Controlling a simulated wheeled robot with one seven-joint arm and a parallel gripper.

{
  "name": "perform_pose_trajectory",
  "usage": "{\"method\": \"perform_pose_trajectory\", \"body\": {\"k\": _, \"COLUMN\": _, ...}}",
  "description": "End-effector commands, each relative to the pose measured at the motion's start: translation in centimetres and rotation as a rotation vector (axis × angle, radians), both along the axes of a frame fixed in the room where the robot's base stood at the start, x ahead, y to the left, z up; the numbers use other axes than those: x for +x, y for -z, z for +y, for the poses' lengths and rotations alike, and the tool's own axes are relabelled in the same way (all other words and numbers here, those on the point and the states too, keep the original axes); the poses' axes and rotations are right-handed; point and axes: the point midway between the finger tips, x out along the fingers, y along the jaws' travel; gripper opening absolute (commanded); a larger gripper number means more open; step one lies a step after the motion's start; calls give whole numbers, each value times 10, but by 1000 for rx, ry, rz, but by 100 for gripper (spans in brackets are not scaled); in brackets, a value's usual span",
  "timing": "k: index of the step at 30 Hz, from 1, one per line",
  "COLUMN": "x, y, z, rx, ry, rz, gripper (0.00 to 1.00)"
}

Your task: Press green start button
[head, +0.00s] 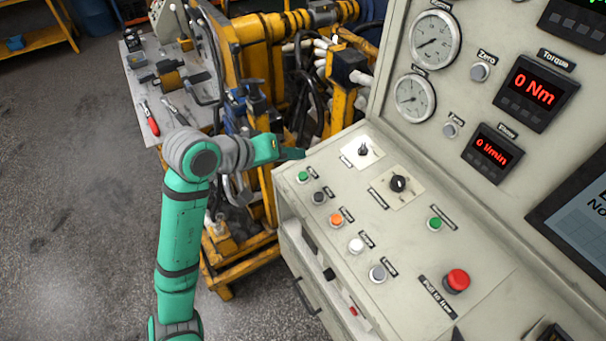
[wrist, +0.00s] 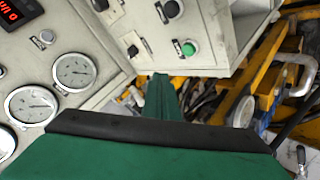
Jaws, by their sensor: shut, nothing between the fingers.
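One green button (head: 303,176) is at the left end of the sloped control desk, in front of a selector knob (head: 363,150). Another green button (head: 434,223) is further right. The small labels are too blurred to tell which is start. My gripper (head: 292,154) is shut and empty, just past the desk's left edge, close to the first green button and apart from it. In the wrist view, the shut green fingers (wrist: 163,97) point toward the desk edge, with a green button (wrist: 188,49) just beyond and to their right.
Black, orange (head: 336,220), white and grey buttons line the desk front. A red stop button (head: 457,281) is at the right. Gauges (head: 435,40) and red displays are on the upright panel. A yellow hydraulic rig (head: 262,50) stands behind my arm. Open floor lies left.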

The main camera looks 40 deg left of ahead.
Motion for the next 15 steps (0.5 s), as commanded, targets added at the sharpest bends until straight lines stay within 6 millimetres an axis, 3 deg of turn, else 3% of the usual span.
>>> {"method": "perform_pose_trajectory", "body": {"k": 9, "x": 6, "y": 37, "z": -2, "rx": -3, "ry": -2, "rz": -2, "gripper": 0}}
{"method": "perform_pose_trajectory", "body": {"k": 15, "x": 7, "y": 50, "z": -2, "rx": -1, "ry": -3, "rz": -2, "gripper": 0}}
